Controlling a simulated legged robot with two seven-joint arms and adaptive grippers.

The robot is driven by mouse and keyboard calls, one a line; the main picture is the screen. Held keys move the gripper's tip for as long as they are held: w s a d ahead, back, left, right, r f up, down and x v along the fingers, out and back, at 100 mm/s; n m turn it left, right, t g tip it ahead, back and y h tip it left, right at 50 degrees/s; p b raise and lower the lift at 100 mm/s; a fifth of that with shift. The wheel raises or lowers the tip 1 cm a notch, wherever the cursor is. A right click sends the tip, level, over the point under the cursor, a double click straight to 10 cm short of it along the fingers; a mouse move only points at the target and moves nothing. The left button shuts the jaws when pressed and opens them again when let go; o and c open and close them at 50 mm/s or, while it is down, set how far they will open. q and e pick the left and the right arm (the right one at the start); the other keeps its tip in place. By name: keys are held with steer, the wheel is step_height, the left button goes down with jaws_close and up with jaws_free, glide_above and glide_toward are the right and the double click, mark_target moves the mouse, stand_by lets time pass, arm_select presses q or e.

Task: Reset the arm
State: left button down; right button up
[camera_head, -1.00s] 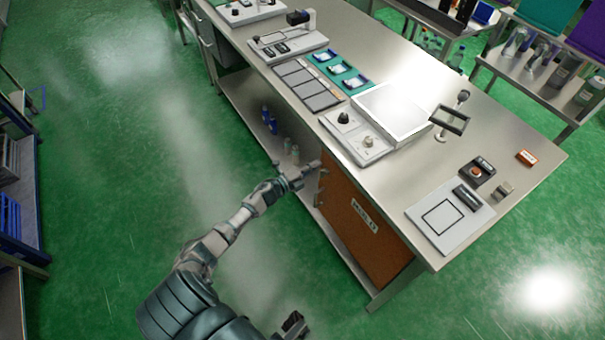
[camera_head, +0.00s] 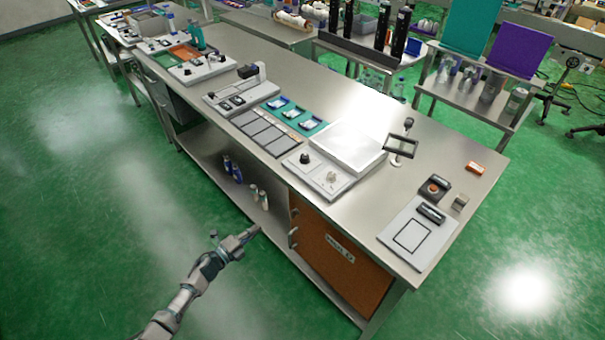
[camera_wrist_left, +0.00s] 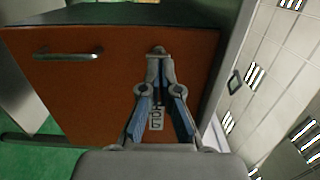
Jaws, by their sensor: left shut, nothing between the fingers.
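My left arm comes in from the bottom left in the head view. Its gripper (camera_head: 250,234) is beside the front of the long steel bench (camera_head: 240,50), below the top and left of the orange cabinet door (camera_head: 330,252). In the left wrist view the gripper (camera_wrist_left: 159,52) is shut, its fingertips together with nothing between them. The orange door (camera_wrist_left: 70,90) shows behind it, with a metal handle (camera_wrist_left: 68,54) at the left and a label partly hidden by the fingers. My right gripper is not seen.
A light panel (camera_head: 346,148), a control unit (camera_head: 328,175) and a grey plate (camera_head: 415,235) lie on the bench top. Small bottles (camera_head: 232,168) stand on the shelf below. The green floor left of the bench is clear.

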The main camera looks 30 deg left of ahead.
arm_select(q)
steer(key=shift+a+f, duration=0.1)
steer(key=shift+f, duration=0.05)
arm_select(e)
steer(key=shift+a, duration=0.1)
